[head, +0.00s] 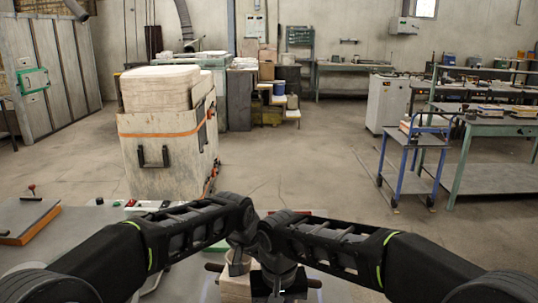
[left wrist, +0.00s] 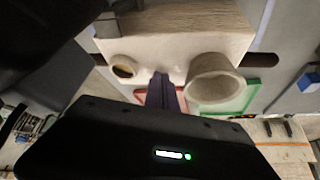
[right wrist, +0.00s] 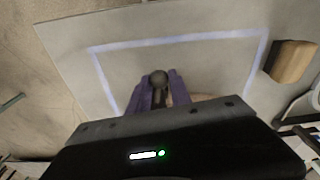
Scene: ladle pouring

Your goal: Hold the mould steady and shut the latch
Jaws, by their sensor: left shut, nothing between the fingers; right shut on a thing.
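The mould (head: 235,288) is a pale block at the bottom of the head view, partly hidden by my arms. In the left wrist view the mould (left wrist: 180,35) shows a raised round cup (left wrist: 215,80) and a smaller round hole. My left gripper (left wrist: 165,78) is shut and empty, its fingertips at the mould's face between cup and hole; I cannot tell whether they touch. My right gripper (right wrist: 159,85) is shut on a dark round-ended knob (right wrist: 158,77), apparently the latch handle. The rest of the latch is hidden, so its position cannot be told.
A white-lined rectangle (right wrist: 175,41) marks the grey table, with a wooden block (right wrist: 291,62) beside it. A large crate (head: 165,140) stands beyond the table. My forearms nearly meet above the mould.

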